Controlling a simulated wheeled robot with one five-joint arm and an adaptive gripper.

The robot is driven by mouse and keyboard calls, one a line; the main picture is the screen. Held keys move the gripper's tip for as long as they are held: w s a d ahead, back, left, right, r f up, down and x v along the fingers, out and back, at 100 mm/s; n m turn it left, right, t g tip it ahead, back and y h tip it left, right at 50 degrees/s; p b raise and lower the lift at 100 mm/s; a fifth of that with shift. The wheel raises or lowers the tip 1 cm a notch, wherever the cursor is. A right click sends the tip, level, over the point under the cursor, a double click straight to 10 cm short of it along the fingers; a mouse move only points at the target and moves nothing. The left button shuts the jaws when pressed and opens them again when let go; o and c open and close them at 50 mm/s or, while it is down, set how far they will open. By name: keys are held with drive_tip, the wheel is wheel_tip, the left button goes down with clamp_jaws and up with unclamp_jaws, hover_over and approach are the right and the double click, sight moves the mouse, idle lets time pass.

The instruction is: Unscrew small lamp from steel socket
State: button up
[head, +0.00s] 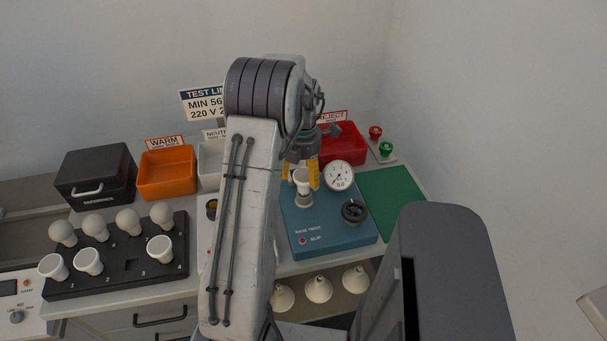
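A small white lamp (302,183) stands upright on the blue base-twist unit (325,245), toward its back left. The steel socket beneath the lamp is small and hard to make out. My gripper (301,174) points down over the lamp, with one yellow finger on each side of its upper part. Part of the gripper is behind my arm. I cannot tell whether the fingers touch the lamp.
A gauge (339,176) and a black knob (354,211) sit on the blue unit, right of the lamp. A black rack (120,276) holds several white bulbs at left. Orange (167,176) and red (344,148) bins stand behind. A green mat (392,203) lies clear at right.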

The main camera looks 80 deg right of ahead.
drive_tip(key=shift+o, duration=0.7)
drive_tip(key=shift+a, duration=0.1)
drive_tip(key=shift+s+m, duration=0.1)
drive_tip(key=shift+m, duration=0.2)
drive_tip(key=m, duration=0.4)
drive_tip(key=shift+s, duration=0.15)
drive_tip(key=m, duration=0.7)
drive_tip(key=shift+s+a, duration=0.1)
drive_tip(key=shift+s, duration=0.05)
drive_tip(key=m, duration=0.5)
drive_tip(key=shift+s+m, duration=0.1)
drive_tip(key=shift+m, duration=0.3)
drive_tip(key=m, duration=0.5)
drive_tip(key=shift+s+m, duration=0.15)
drive_tip(key=shift+m, duration=0.15)
